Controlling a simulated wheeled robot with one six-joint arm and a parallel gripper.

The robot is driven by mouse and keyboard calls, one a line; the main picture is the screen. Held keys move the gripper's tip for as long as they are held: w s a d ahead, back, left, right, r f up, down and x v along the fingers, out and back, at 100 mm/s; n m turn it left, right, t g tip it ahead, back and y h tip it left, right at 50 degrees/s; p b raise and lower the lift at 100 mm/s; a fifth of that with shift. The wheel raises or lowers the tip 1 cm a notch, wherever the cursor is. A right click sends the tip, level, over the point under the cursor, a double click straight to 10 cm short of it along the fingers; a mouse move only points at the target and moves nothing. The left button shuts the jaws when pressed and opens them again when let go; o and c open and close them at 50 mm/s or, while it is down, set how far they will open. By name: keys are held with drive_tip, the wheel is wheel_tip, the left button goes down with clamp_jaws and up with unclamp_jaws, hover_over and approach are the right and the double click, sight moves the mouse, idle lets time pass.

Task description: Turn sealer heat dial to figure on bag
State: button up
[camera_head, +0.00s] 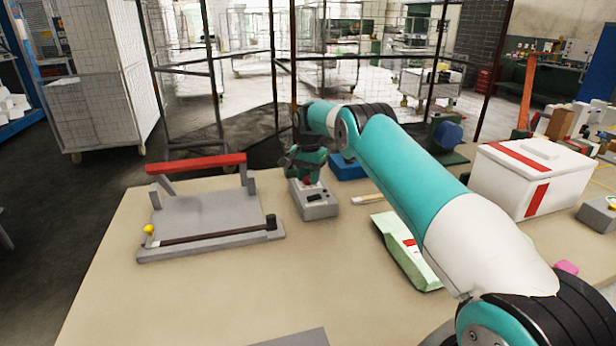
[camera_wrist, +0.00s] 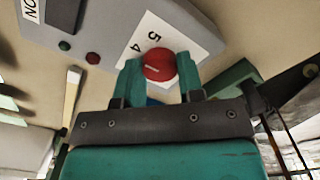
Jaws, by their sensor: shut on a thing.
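The grey control box (camera_head: 318,205) stands on the table below my gripper (camera_head: 306,178). In the wrist view, its red round dial (camera_wrist: 159,65) sits between my gripper's two teal fingers (camera_wrist: 160,78), which are shut on it. The dial has a short white mark. The white scale plate (camera_wrist: 190,35) shows the figures 4 and 5; the fingers and dial hide other figures. I cannot tell exactly which figure the mark points to. A pale green bag (camera_head: 398,246) with a red patch lies right of the box; its figure is not readable.
A grey press frame with a red bar (camera_head: 205,163) and yellow knob stands on the left. A blue block (camera_head: 347,168) is behind the box, a brush (camera_head: 368,199) beside it. A white box with red stripes (camera_head: 515,185) stands right. The front table is mostly clear.

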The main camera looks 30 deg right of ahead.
sight(308, 179)
drive_tip(key=o, duration=0.9)
wheel_tip(308, 179, up, 18)
drive_tip(key=p, duration=0.2)
drive_tip(key=shift+f+p, duration=0.25)
drive_tip(key=shift+p, duration=0.15)
